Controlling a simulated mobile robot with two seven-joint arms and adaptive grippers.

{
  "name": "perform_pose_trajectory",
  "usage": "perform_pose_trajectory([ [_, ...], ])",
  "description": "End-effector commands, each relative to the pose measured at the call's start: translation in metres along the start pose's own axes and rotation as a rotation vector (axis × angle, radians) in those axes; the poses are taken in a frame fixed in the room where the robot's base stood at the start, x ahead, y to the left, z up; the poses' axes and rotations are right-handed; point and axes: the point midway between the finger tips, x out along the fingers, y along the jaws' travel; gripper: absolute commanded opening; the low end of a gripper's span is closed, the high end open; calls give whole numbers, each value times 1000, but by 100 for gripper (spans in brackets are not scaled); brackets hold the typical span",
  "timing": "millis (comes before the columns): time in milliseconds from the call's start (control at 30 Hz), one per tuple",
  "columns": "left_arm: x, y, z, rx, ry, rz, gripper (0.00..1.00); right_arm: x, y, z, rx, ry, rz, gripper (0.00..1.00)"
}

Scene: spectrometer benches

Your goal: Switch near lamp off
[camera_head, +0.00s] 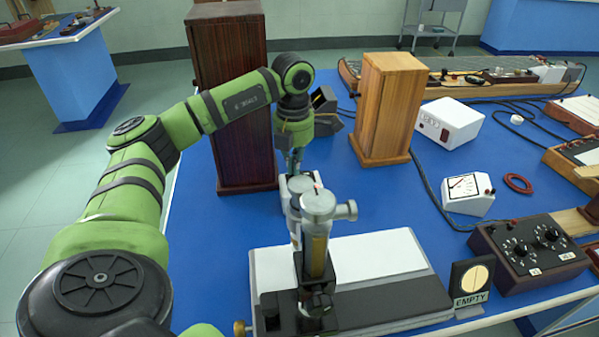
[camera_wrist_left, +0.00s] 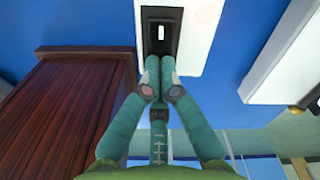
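My left gripper (camera_head: 293,168) points down in the middle of the blue bench, beside the tall dark wooden cabinet. The fingertips are over the lower part of a black switch plate (camera_wrist_left: 161,30) on a white box (camera_wrist_left: 200,28). A small pale slot shows in the plate above the tips. I cannot tell whether they touch it, or whether the switch is on or off. In the head view this box is mostly hidden behind the metal cylinder. My right gripper is not in view.
The dark cabinet (camera_head: 230,90) stands close left of the gripper, and a lighter wooden box (camera_head: 388,105) stands to the right. The upright metal instrument (camera_head: 317,230) stands just in front. A meter (camera_head: 466,194) and a black-knobbed box (camera_head: 528,248) are farther right.

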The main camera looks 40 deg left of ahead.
Motion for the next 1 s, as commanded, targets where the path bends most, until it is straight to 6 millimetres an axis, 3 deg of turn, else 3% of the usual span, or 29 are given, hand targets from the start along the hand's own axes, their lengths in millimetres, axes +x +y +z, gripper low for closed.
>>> perform_pose_trajectory([
  [533, 5, 0, 0, 0, 0, 0, 0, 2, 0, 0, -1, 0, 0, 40],
  [1000, -32, 0, 0, 0, 0, 0, 0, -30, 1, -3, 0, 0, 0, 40],
])
